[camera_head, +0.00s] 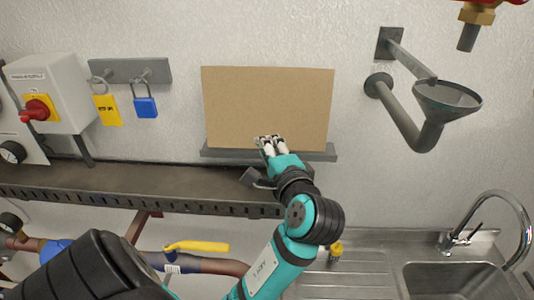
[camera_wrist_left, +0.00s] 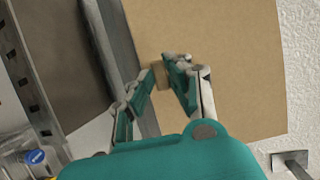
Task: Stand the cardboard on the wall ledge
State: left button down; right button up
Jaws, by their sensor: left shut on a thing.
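The cardboard (camera_head: 268,105) is a plain tan rectangle, upright in front of the wall, with its lower edge at the grey wall ledge (camera_head: 216,154). Whether it rests fully on the ledge is hard to tell, as my gripper covers part of the lower edge. My left gripper (camera_head: 269,143) is at the lower middle of the cardboard. In the left wrist view, the fingers (camera_wrist_left: 168,82) are closed on a small brown block at the face of the cardboard (camera_wrist_left: 225,50). The ledge (camera_wrist_left: 118,45) runs beside them. My right gripper is not in view.
A dark perforated metal shelf (camera_head: 150,185) runs below the ledge on the left. A grey drain funnel (camera_head: 447,100) is to the right. A sink (camera_head: 455,280) with a tap is lower right.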

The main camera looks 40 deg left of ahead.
pick_arm(q)
jog(key=shift+w+a+f, duration=0.15)
jog(key=shift+w+a, duration=0.6)
jog(key=shift+w, duration=0.15)
jog(key=shift+w+a+f, duration=0.15)
jog(key=shift+w+a, duration=0.55)
jog(key=shift+w, duration=0.2)
jog(key=shift+w+a+f, duration=0.15)
jog(key=shift+a, duration=0.05)
jog(key=shift+f+b, duration=0.9)
jog(key=shift+f, duration=0.4)
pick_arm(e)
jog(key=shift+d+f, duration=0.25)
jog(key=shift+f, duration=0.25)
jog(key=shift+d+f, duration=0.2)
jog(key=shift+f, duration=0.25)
pick_arm(q)
jog(key=shift+f, duration=0.1)
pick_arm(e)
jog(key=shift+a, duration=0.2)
pick_arm(q)
jog(key=shift+f, duration=0.25)
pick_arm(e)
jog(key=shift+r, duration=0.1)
